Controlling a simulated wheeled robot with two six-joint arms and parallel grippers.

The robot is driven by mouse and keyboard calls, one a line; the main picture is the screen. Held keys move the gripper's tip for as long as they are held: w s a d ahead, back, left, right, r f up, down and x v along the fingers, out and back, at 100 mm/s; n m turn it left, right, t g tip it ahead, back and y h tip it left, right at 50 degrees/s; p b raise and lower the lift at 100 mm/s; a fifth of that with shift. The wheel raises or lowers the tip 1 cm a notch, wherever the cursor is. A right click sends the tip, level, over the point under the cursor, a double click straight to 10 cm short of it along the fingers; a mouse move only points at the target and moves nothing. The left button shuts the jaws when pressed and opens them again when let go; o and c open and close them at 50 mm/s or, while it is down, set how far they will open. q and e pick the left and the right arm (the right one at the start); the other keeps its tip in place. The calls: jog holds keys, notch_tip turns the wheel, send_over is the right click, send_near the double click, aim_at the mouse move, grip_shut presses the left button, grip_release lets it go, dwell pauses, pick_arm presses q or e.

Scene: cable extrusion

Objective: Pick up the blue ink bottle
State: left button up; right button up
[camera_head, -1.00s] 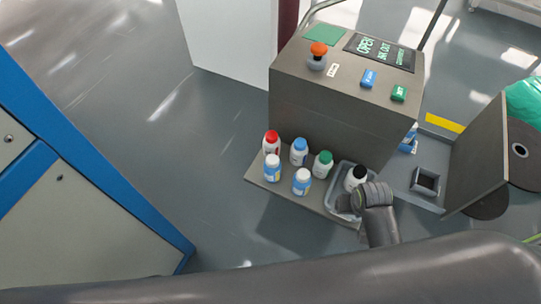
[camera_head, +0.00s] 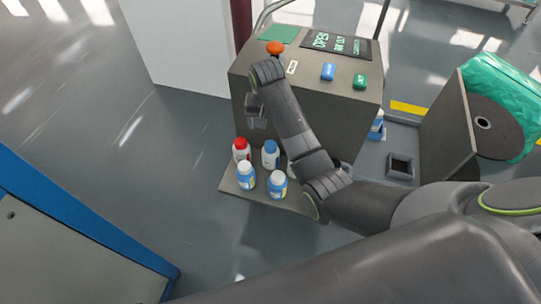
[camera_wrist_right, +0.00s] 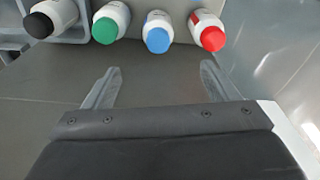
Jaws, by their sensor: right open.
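The blue ink bottle (camera_head: 270,158), white with a blue cap, stands on the shelf (camera_head: 228,187) of the grey machine, right of the red-capped bottle (camera_head: 241,152). In the right wrist view the blue ink bottle (camera_wrist_right: 158,32) is at the top, between the green-capped bottle (camera_wrist_right: 110,20) and the red-capped one (camera_wrist_right: 207,28). My right gripper (camera_head: 255,112) is above the back of the shelf, near the machine's front face. In the wrist view its fingers (camera_wrist_right: 160,72) are spread and empty, apart from the bottle. My left gripper is not in view.
Two white-capped bottles (camera_head: 246,176) (camera_head: 277,185) stand along the shelf's front. The black-capped bottle (camera_wrist_right: 48,18) shows in the wrist view. My right arm hides the shelf's right part. The machine (camera_head: 345,113) has an orange button (camera_head: 275,48) on top.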

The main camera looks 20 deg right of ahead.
aim_at(270, 146)
jog(key=f+b, duration=0.1)
jog(key=f, duration=0.2)
jog(key=w+f+b, duration=0.1)
jog(key=f, duration=0.3)
jog(key=f+b, duration=0.2)
jog(key=f, duration=0.2)
jog(key=shift+w+d+f, duration=0.15)
jog(key=shift+d, duration=0.1)
jog(key=shift+w+d+f+b, duration=0.1)
jog(key=shift+f+b, duration=0.3)
jog(key=shift+f, duration=0.35)
jog(key=f, duration=0.1)
jog(key=f+b, duration=0.2)
jog(key=shift+w+d+f, duration=0.3)
jog(key=shift+w+f, duration=0.05)
jog(key=shift+f, duration=0.25)
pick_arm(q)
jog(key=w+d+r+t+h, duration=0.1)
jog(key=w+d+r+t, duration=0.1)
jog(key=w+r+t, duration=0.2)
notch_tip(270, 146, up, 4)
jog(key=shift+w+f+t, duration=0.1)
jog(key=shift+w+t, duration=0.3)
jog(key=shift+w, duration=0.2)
pick_arm(e)
jog(key=c, duration=1.2)
